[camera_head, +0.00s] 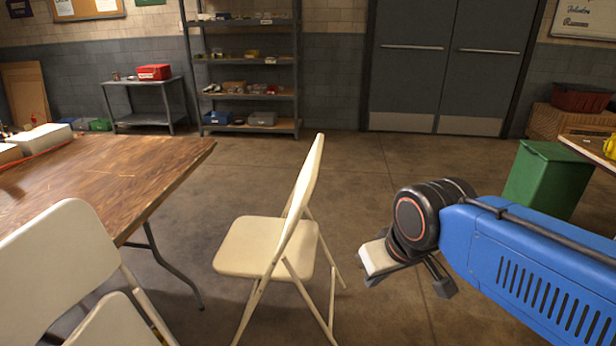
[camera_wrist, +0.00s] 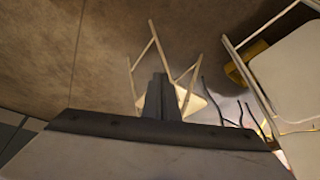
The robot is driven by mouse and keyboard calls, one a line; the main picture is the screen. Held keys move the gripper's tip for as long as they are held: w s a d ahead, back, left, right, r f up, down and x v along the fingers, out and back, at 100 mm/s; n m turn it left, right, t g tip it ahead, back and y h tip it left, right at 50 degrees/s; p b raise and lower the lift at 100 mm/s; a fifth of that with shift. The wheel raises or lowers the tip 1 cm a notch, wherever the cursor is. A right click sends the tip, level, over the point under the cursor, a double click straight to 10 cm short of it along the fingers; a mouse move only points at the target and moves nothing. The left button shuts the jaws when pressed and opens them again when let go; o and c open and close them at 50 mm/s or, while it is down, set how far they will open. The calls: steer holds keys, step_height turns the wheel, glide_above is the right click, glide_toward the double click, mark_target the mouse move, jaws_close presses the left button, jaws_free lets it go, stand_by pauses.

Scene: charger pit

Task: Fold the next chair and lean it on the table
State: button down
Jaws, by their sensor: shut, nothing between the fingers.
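A cream folding chair (camera_head: 265,247) stands open on the floor in the head view, right of the wooden table (camera_head: 165,160). Its seat faces the table and its backrest is on the right. A second pale chair (camera_head: 60,260) is at the lower left by the table, cut off by the frame; I cannot tell whether it is folded. My gripper (camera_head: 440,285) is right of the open chair, apart from it. In the wrist view my gripper (camera_wrist: 160,98) is shut and empty. Pale chair legs (camera_wrist: 153,40) show beyond it, and another pale chair (camera_wrist: 290,70) at right.
A green bin (camera_head: 548,178) stands at the right, behind my arm. A metal shelf (camera_head: 245,75), a small side table (camera_head: 145,100) and grey double doors (camera_head: 445,65) are at the back. Bare floor lies between the open chair and the doors.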

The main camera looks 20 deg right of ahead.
steer(key=c, duration=1.8)
jaws_free()
steer(key=shift+w+r, duration=0.15)
steer(key=shift+w, duration=0.05)
steer(key=shift+o, duration=1.4)
steer(key=w+r+m, duration=0.1)
steer(key=w+r, duration=0.5)
steer(key=w, duration=0.1)
steer(key=shift+w+r, duration=0.15)
steer(key=shift+w, duration=0.15)
steer(key=m+y, duration=0.2)
steer(key=m, duration=0.3)
glide_toward(318, 153)
steer(key=x, duration=1.2)
steer(key=shift+a+f, duration=0.1)
steer(key=shift+f, duration=0.15)
jaws_close()
